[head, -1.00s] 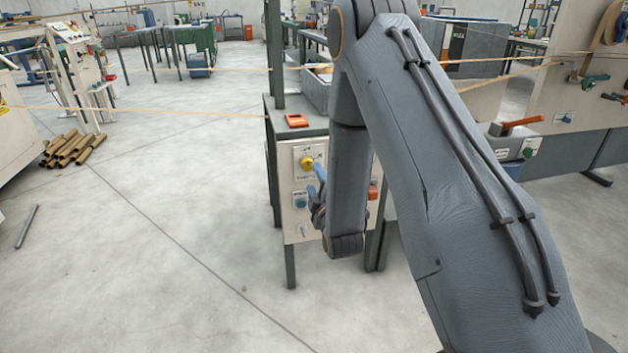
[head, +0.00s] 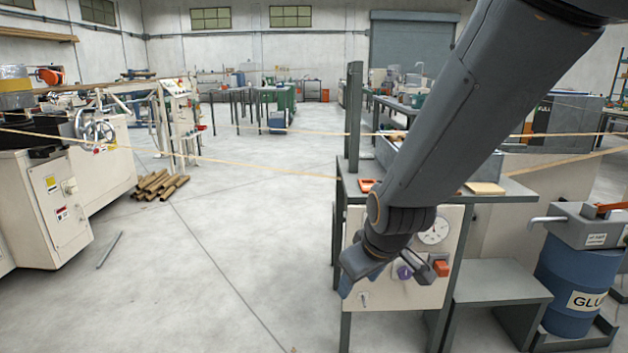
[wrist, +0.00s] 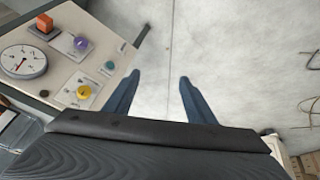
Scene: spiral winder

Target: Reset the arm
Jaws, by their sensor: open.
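My arm reaches down from the upper right in the head view, in front of the control panel (head: 390,292). In the wrist view my gripper (wrist: 158,85) has its two blue fingers spread apart, with only bare grey floor between them. The panel (wrist: 62,14) lies to the left of the fingers there, with a dial gauge (wrist: 23,61), a red-orange switch (wrist: 44,22), a purple knob (wrist: 81,43) and a yellow knob (wrist: 84,91). In the head view my arm hides part of the panel and its controls.
A blue glue drum (head: 577,275) stands at the right, beside a low grey step (head: 500,283). Pale strands (head: 250,168) stretch across the room. Cardboard tubes (head: 160,185) and a metal rod (head: 110,249) lie on the floor at left. The middle floor is clear.

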